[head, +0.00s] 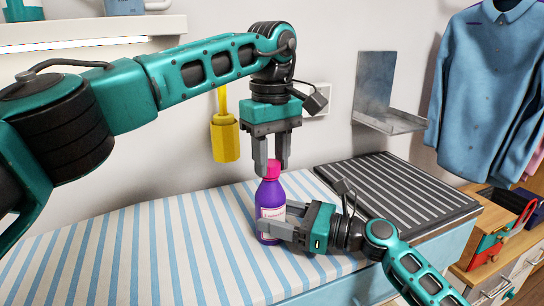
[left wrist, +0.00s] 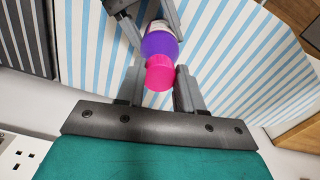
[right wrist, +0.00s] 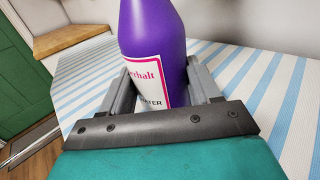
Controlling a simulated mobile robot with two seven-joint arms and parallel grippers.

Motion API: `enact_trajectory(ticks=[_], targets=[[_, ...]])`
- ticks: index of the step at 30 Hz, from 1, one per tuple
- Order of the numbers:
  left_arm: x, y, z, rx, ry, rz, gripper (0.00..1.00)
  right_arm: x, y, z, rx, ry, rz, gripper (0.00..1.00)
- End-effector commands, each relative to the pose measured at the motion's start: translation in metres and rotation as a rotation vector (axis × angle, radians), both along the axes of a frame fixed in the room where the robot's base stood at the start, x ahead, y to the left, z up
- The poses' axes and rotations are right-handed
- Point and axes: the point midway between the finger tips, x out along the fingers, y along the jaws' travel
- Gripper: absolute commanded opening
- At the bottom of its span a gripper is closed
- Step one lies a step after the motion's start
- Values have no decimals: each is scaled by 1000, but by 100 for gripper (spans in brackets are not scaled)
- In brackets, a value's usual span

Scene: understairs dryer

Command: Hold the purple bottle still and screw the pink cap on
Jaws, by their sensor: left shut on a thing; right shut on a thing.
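The purple bottle (head: 271,205) stands upright on the striped cover and carries a pale label. My right gripper (head: 273,222) is shut around its lower body from the right; the right wrist view shows the bottle (right wrist: 153,40) between both fingers. The pink cap (head: 272,169) sits at the top of the bottle neck. My left gripper (head: 271,170) points down from above and is shut on the cap, with a finger on each side. The left wrist view shows the cap (left wrist: 160,73) in line with the bottle. Whether the threads are engaged cannot be seen.
The blue-and-white striped cover (head: 130,250) is clear around the bottle. A dark ribbed mat (head: 400,190) lies to the right. A yellow brush-like item (head: 225,138) hangs on the wall behind. A metal shelf (head: 385,110) and blue shirt (head: 490,80) are at the right.

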Motion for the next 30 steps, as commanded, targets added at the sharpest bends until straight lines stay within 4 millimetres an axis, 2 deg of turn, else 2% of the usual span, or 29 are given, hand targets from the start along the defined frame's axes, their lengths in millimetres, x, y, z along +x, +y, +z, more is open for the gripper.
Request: enact_trajectory(ticks=[6, 10, 12, 16, 17, 18, 24, 30], targets=[[-1, 1, 0, -1, 0, -416, 9, 0, 0, -1, -1, 3, 0, 0], [-1, 2, 0, 0, 0, -630, 9, 0, 0, -1, -1, 3, 0, 0], [-1, 2, 0, 0, 0, -685, 9, 0, 0, -1, -1, 3, 0, 0], [-1, 2, 0, 0, 0, -679, 9, 0, 0, -1, -1, 3, 0, 0], [-1, 2, 0, 0, 0, -678, 39, 0, 0, -1, -1, 3, 0, 0], [-1, 2, 0, 0, 0, -678, 43, 0, 0, -1, -1, 3, 0, 0], [-1, 2, 0, 0, 0, -677, 62, 0, 0, -1, -1, 3, 0, 0], [-1, 2, 0, 0, 0, -676, 62, 0, 0, -1, -1, 3, 0, 0]])
